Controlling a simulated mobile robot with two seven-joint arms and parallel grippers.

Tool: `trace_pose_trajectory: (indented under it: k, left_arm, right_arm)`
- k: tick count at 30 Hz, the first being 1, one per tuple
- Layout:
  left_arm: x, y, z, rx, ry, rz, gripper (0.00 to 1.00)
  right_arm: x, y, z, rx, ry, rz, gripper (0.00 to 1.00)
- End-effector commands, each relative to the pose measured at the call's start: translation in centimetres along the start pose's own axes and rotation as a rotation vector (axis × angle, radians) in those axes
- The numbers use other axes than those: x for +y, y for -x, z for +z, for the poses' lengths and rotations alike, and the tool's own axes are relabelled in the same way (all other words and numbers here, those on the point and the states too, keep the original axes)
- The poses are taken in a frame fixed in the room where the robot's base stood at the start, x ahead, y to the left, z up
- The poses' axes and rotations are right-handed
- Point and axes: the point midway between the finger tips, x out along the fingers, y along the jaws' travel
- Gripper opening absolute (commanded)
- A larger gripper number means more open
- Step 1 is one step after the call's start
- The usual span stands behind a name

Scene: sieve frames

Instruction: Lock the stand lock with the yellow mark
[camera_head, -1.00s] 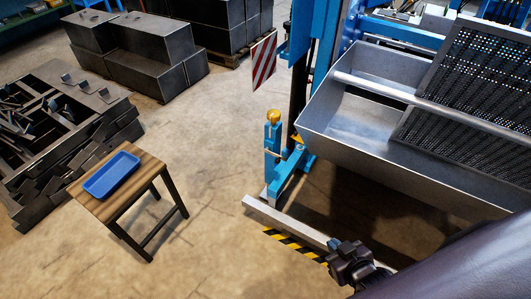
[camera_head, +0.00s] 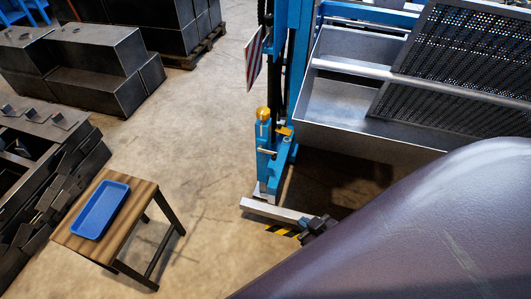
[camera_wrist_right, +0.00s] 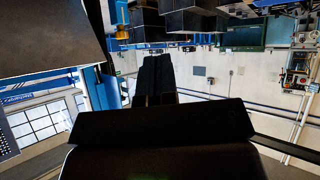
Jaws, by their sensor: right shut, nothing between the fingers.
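The stand lock with the yellow mark is a blue upright post (camera_head: 264,150) with a yellow knob (camera_head: 263,114) on top, left of the metal trough in the head view. A small yellow part (camera_head: 285,131) sits beside it on the blue stand. My right gripper (camera_head: 317,228) is below and right of the lock, apart from it, over the end of the grey bar. Its dark fingers are shut and empty; they also show in the right wrist view (camera_wrist_right: 157,68). My purple arm covers the lower right. My left gripper is not in view.
A metal trough (camera_head: 335,98) with a perforated screen (camera_head: 455,65) stands right of the lock. A grey bar (camera_head: 272,209) lies low in front of it. A stool (camera_head: 128,228) with a blue tray (camera_head: 100,210) stands at left. Floor between stool and lock is clear.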

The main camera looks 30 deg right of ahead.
Motion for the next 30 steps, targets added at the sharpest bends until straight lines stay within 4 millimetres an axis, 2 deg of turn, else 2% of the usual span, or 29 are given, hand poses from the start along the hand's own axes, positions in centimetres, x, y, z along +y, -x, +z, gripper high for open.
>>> trace_pose_trajectory:
  k: [11,12,16,20,26,30]
  left_arm:
    - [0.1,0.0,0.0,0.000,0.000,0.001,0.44]
    - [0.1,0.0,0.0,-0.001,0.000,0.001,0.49]
    - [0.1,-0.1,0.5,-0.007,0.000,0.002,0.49]
    - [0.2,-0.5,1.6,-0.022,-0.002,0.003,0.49]
    - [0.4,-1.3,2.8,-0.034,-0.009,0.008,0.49]
    - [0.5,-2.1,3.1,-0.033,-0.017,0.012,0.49]
  right_arm:
    - [0.3,0.6,1.0,-0.021,0.003,0.004,0.00]
    - [0.3,0.6,0.9,-0.020,0.002,0.005,0.00]
    - [0.1,-0.7,0.8,-0.027,-0.015,-0.012,0.00]
    - [-0.4,-3.8,1.2,-0.072,-0.065,-0.053,0.00]
    - [-0.8,-10.8,1.6,-0.206,-0.180,-0.112,0.00]
    - [-0.2,-15.5,1.4,-0.311,-0.256,-0.112,0.00]
